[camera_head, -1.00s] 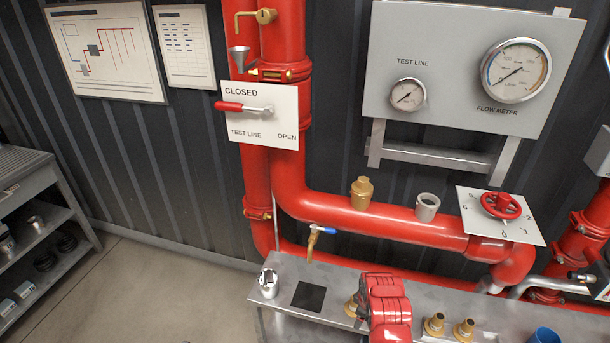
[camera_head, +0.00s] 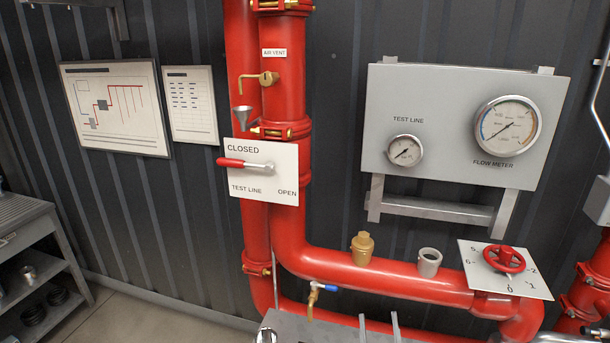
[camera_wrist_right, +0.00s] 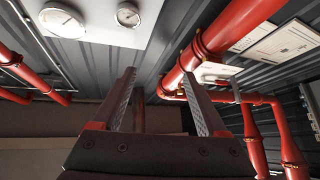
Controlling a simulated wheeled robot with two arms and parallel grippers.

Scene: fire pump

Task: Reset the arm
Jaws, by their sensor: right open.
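My right gripper (camera_head: 379,322) shows at the bottom edge of the head view as two thin grey fingertips, parted and pointing up. In the right wrist view its two long fingers (camera_wrist_right: 158,78) stand apart with nothing between them. In the head view they are in front of the red pipe's lower run and hold nothing. The rest of my right arm is below the frame. My left gripper is not in view.
A metal bench (camera_head: 300,329) lies low in front. Red pipes (camera_head: 290,180) carry a red-handled test line lever (camera_head: 240,163) and a red handwheel (camera_head: 503,258). A gauge panel (camera_head: 450,110) is on the wall. Shelves (camera_head: 35,260) stand at left.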

